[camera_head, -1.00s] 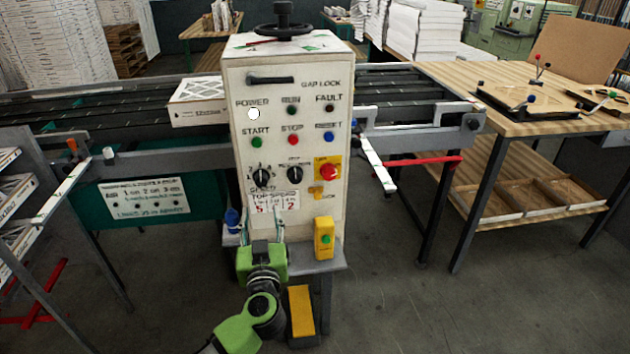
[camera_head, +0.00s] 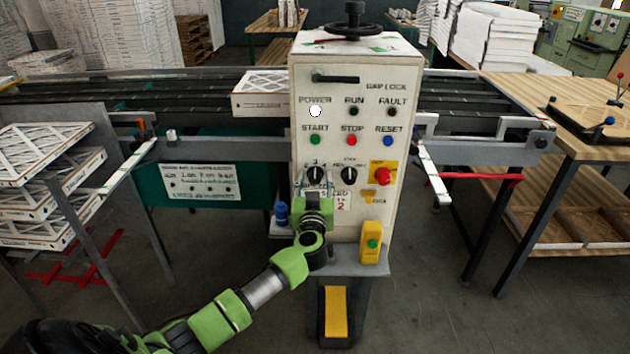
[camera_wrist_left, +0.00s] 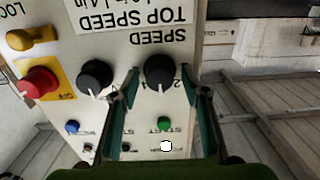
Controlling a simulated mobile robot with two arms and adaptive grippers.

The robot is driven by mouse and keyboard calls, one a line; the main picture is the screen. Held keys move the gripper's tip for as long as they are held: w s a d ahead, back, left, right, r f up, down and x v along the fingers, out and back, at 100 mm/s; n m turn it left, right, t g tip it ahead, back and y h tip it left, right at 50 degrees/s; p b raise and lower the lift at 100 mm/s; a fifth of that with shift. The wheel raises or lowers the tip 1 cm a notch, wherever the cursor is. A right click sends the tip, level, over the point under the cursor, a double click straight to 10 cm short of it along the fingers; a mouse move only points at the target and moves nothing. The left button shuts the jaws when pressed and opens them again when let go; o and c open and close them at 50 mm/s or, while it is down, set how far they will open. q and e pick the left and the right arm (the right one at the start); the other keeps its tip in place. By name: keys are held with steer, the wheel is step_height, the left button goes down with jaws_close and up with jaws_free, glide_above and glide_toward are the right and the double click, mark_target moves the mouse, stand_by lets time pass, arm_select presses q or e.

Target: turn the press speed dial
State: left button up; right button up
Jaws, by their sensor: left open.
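The speed dial (camera_head: 315,175) is the left of two black knobs on the white press control panel (camera_head: 345,72). My left gripper (camera_head: 314,188) is in front of the panel, just below this dial. In the left wrist view the panel appears upside down, with the speed dial (camera_wrist_left: 160,70) under the SPEED lettering. The two fingers of my left gripper (camera_wrist_left: 161,84) are spread, one on each side of the dial. I cannot tell whether they touch it. My right gripper is not in view.
A blue object (camera_head: 282,212) and a yellow box with a green button (camera_head: 371,243) stand on the grey ledge below.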

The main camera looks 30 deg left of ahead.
arm_select(q)
steer(key=c, duration=1.1)
steer(key=shift+r+n+p, duration=0.15)
steer(key=shift+n+p, duration=0.55)
steer(key=shift+p, duration=0.45)
steer(key=shift+n+p, duration=0.7)
steer(key=shift+n, duration=0.1)
steer(key=shift+n+p, duration=0.75)
steer(key=shift+n, duration=0.45)
steer(key=shift+a+f+n+p, duration=0.15)
steer(key=shift+n+p, duration=0.4)
steer(key=shift+n, duration=0.95)
steer(key=shift+f+n, duration=0.1)
steer(key=shift+n, duration=0.2)
